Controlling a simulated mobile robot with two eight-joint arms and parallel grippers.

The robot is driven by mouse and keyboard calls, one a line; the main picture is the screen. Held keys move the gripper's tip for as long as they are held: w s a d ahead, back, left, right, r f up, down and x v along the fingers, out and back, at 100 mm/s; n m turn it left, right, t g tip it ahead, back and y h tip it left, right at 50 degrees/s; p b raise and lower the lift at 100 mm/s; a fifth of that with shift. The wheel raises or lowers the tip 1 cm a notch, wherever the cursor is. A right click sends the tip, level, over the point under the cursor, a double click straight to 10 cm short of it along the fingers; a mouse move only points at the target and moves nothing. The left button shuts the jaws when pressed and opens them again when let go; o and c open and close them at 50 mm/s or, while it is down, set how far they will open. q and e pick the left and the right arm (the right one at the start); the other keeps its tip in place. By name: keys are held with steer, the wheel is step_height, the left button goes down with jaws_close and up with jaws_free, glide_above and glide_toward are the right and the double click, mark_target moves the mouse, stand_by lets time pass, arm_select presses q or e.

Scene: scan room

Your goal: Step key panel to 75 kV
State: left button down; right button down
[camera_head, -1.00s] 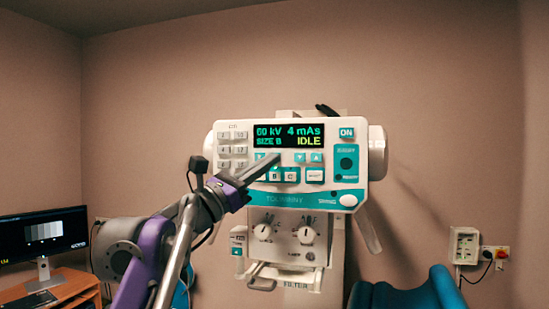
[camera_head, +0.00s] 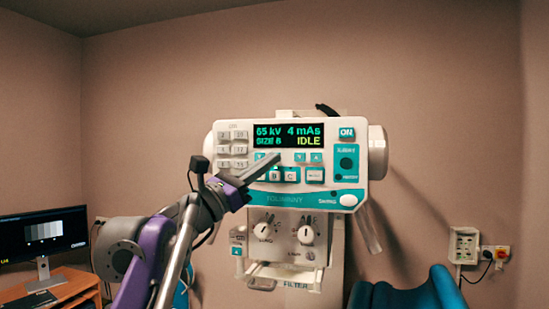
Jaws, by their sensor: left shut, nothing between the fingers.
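The key panel (camera_head: 222,190) is a white and teal control box on the wall unit, facing me. Its display (camera_head: 289,135) reads 65 kV, 4 mAs, SIZE B and IDLE. Two arrow keys (camera_head: 308,157) show under the mAs reading. Of the keys under the kV reading, one (camera_head: 259,156) shows in part; my fingers cover the rest. My left gripper (camera_head: 274,159) is shut and empty, its fingertips at the keys below the kV reading. I cannot tell whether they touch a key. My right gripper is not in view.
Below the panel are two white knobs (camera_head: 305,235). A teal padded chair (camera_head: 410,293) stands at the lower right. A monitor (camera_head: 42,236) on a wooden desk (camera_head: 75,288) is at the left. A wall socket box (camera_head: 465,245) is at the right.

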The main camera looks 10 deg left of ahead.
arm_select(q)
steer(key=shift+s, duration=0.6)
steer(key=shift+s, duration=0.1)
steer(key=shift+s+a, duration=0.1)
steer(key=shift+s, duration=2.3)
stand_by(0.5)
